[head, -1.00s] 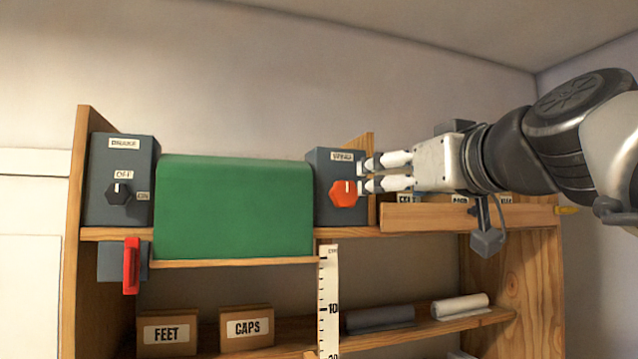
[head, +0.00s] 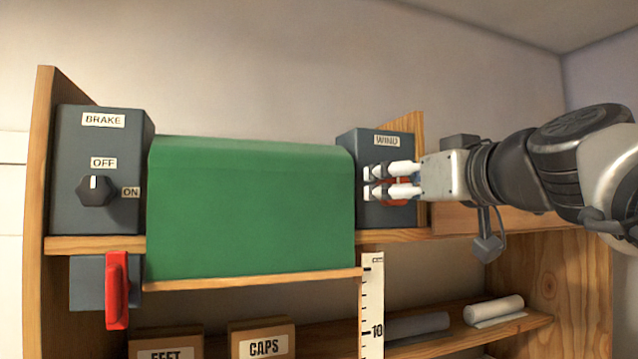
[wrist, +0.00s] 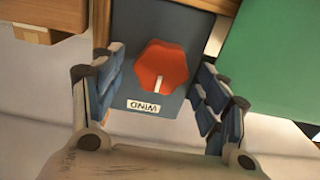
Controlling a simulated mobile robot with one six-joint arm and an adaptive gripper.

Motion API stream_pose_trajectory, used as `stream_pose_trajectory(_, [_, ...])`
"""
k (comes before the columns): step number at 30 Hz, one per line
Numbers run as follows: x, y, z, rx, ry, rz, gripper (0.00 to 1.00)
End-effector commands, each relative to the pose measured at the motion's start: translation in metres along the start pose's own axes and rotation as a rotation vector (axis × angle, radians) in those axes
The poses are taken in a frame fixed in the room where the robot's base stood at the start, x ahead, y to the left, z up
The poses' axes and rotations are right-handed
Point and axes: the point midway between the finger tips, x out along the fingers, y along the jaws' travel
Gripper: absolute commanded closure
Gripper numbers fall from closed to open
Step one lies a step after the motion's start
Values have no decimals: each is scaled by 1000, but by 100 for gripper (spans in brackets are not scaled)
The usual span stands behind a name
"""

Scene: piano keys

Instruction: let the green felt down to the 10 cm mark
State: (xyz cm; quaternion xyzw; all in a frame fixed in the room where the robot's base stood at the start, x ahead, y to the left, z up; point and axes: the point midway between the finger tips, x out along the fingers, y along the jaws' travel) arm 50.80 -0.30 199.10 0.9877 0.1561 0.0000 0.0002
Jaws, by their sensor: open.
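The green felt (head: 250,205) hangs over the shelf front in the head view, its bottom bar (head: 250,280) near the top of the white scale (head: 372,300), above the 10 mark. The dark WIND box (head: 352,155) stands right of the felt. Its red knob (wrist: 160,68) sits between my open fingers in the wrist view, with gaps either side; its white line points toward the WIND label. In the head view my gripper (head: 373,183) covers most of the knob. The BRAKE box (head: 125,130) is at left; its black knob (head: 95,191) points up at OFF.
A red lever (head: 117,290) sticks out below the BRAKE box. The FEET box (head: 165,340) and CAPS box (head: 262,340) stand on the lower shelf, with rolls (head: 493,309) at right. A wooden drawer front (head: 475,218) lies below my wrist.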

Motion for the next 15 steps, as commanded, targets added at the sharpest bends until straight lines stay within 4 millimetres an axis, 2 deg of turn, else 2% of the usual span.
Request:
stream_pose_trajectory(5, [0, 0, 0, 0, 0, 0, 33])
stream_pose_trajectory(15, [0, 0, 0, 1, 0, 0, 56])
